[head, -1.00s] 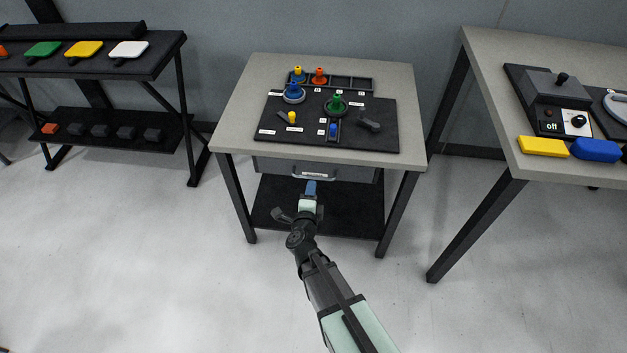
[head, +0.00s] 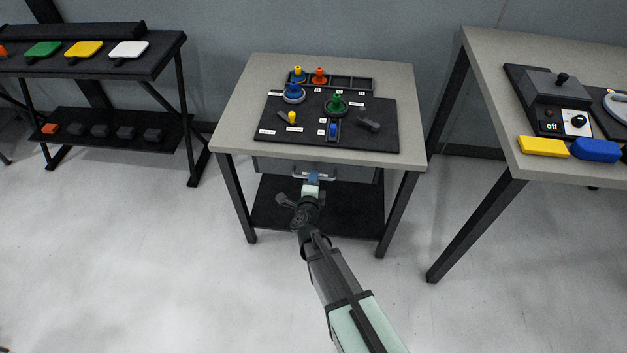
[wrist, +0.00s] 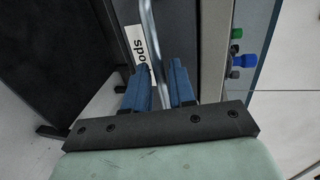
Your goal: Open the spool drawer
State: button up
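The spool drawer (head: 350,173) is a grey front under the top of the middle table, and it looks shut. Its pale bar handle (head: 298,175) runs across the front. In the wrist view the handle (wrist: 149,35) is a metal bar beside a white label reading "spo", the rest hidden. My gripper (head: 312,177) is at the handle from the front. In the wrist view my gripper's two blue fingers (wrist: 160,85) stand apart, one on each side of the bar, with gaps showing. I cannot tell whether either finger touches it.
The middle table (head: 235,130) carries a black board (head: 375,140) with spools and small parts. A dark lower shelf (head: 350,215) lies below the drawer. A rack (head: 150,65) stands left and another table (head: 495,75) right. The floor in front is clear.

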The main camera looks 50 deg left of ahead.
grip_shut()
dwell(0.3)
jog(key=f+v, duration=0.3)
jog(key=v, duration=1.2)
jog(key=shift+s+d, duration=0.15)
jog(key=shift+d, duration=0.05)
jog(key=shift+f, duration=0.1)
jog(key=shift+o, duration=1.4)
grip_release()
